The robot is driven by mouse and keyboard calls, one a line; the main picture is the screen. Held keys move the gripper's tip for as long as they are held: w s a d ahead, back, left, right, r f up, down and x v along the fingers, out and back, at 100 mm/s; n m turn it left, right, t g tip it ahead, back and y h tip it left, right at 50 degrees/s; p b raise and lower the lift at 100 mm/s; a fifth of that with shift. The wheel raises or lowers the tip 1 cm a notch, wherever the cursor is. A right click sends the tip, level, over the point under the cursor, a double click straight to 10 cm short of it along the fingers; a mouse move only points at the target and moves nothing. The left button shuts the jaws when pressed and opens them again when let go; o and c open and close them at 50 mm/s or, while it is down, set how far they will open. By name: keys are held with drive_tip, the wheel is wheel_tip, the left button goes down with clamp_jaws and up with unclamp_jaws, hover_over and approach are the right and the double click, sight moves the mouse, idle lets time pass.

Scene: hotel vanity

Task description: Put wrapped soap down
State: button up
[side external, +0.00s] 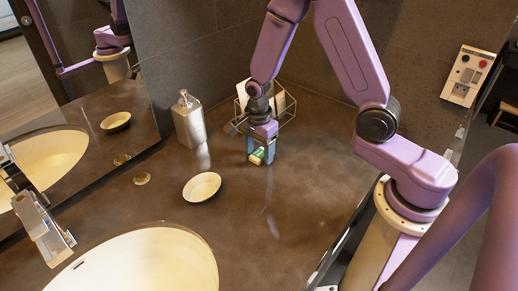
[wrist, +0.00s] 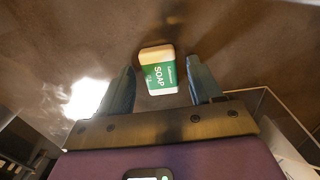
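The wrapped soap (wrist: 158,72) is a small white block with a green band reading "SOAP". In the wrist view it lies between my two fingertips, with a narrow gap showing on each side. In the side view the soap (side external: 257,156) is low at my fingertips, at or very near the dark countertop; I cannot tell for certain if it touches. My gripper (side external: 262,157) points down with its blue-grey fingers apart. It also shows in the wrist view (wrist: 161,64), open around the soap.
A wire basket (side external: 288,108) with white items stands just behind my gripper. The sink (side external: 150,262) is in front. Counter right of the gripper is clear.

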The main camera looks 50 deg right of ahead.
sight(258, 154)
drive_tip(key=shift+r, duration=0.1)
wheel_tip(258, 154, up, 12)
drive_tip(key=s+a+r+n, duration=0.1)
drive_tip(key=s+n, duration=1.1)
drive_tip(key=n, duration=0.3)
drive_tip(key=s+a+r+n, duration=0.1)
drive_tip(key=s+r+n, duration=0.1)
drive_tip(key=s+n, duration=0.9)
drive_tip(key=n, duration=0.4)
drive_tip(key=shift+s+r+n, duration=0.2)
drive_tip(key=shift+s+n, duration=0.1)
drive_tip(key=shift+s, duration=0.1)
